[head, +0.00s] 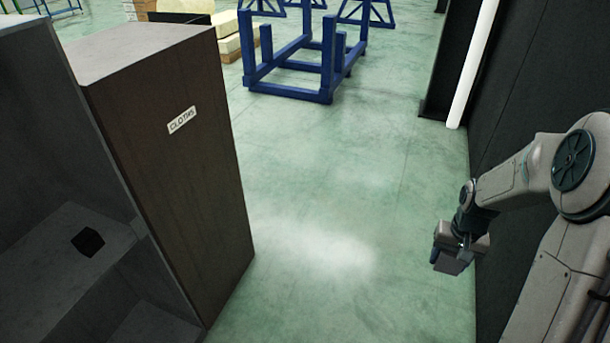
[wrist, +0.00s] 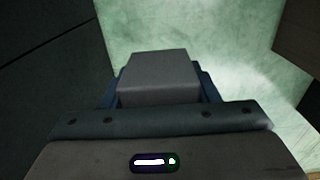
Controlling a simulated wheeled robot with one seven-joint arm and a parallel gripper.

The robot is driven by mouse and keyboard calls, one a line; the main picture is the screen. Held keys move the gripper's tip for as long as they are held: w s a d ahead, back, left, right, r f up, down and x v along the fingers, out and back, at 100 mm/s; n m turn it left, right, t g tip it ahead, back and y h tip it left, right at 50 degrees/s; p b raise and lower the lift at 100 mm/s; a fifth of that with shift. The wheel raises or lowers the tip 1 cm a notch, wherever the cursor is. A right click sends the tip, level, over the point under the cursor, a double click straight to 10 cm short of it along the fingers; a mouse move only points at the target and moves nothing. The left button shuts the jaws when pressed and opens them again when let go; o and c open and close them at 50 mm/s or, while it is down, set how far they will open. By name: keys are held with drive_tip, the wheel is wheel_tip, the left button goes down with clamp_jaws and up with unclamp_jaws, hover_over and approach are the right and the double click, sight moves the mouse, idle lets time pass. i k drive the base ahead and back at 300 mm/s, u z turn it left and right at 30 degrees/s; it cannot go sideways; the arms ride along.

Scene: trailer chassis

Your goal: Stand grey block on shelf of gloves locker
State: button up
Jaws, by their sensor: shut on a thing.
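My gripper (wrist: 158,100) is shut on a grey block (wrist: 158,72), whose top and near face show between the dark fingers in the wrist view. In the head view my gripper (head: 455,250) hangs over the floor at the right, and the grey block (head: 448,264) shows at its lower end. No label reading gloves is in view. An open grey locker (head: 30,130) stands at the left, with a shelf (head: 55,228) inside. I cannot tell whether it is the gloves locker.
A brown locker labelled CLOTHS (head: 190,150) stands beside the open one. A blue frame (head: 300,70) stands at the back. A dark wall (head: 540,90) is close on the right. The green floor (head: 340,190) between is clear.

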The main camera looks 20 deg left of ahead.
sight(47, 294)
drive_tip(key=i, duration=1.3)
drive_tip(key=u, duration=3.6)
drive_tip(key=i, duration=1.65)
